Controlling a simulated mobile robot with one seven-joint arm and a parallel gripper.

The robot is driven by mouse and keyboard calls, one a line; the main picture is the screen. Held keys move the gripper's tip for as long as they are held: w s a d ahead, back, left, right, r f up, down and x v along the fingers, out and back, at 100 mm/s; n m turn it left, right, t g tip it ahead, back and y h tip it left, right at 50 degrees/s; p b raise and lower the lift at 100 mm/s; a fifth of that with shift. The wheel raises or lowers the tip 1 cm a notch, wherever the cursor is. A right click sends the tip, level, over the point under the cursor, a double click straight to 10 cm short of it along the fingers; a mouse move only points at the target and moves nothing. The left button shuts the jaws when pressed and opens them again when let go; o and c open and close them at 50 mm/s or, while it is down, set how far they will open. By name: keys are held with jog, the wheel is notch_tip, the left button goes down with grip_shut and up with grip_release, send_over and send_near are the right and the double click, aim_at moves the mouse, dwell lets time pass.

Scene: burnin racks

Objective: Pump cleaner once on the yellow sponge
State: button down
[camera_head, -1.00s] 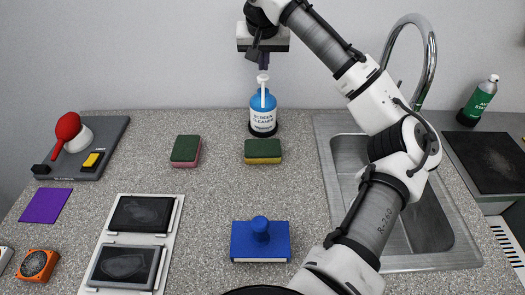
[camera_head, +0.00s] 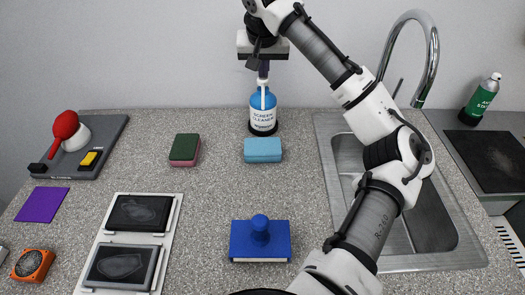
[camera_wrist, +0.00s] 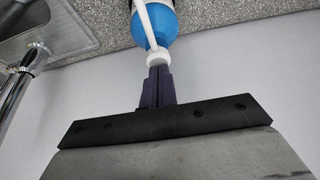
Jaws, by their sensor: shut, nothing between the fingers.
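The screen cleaner bottle (camera_head: 263,115), blue and white with a white pump, stands upright at the back of the counter. It shows in the wrist view too (camera_wrist: 158,28). My gripper (camera_head: 263,76) is shut and empty, pointing down on top of the pump head. In the wrist view its fingertips (camera_wrist: 157,72) meet the white pump head (camera_wrist: 157,58). In front of the bottle, below the spout, lies a sponge (camera_head: 262,150) that is light blue all over; no yellow shows on it.
A green and pink sponge (camera_head: 184,150) lies to the left. A blue block with a knob (camera_head: 260,240) lies in front. The sink (camera_head: 425,225) and tap (camera_head: 430,60) are to the right. A grey tray (camera_head: 110,135) is at the left. Open counter lies between the sponges and the blue block.

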dwell(0.3)
jog(key=shift+r+p, duration=1.2)
notch_tip(320, 180, up, 6)
jog(key=p, duration=0.5)
dwell(0.4)
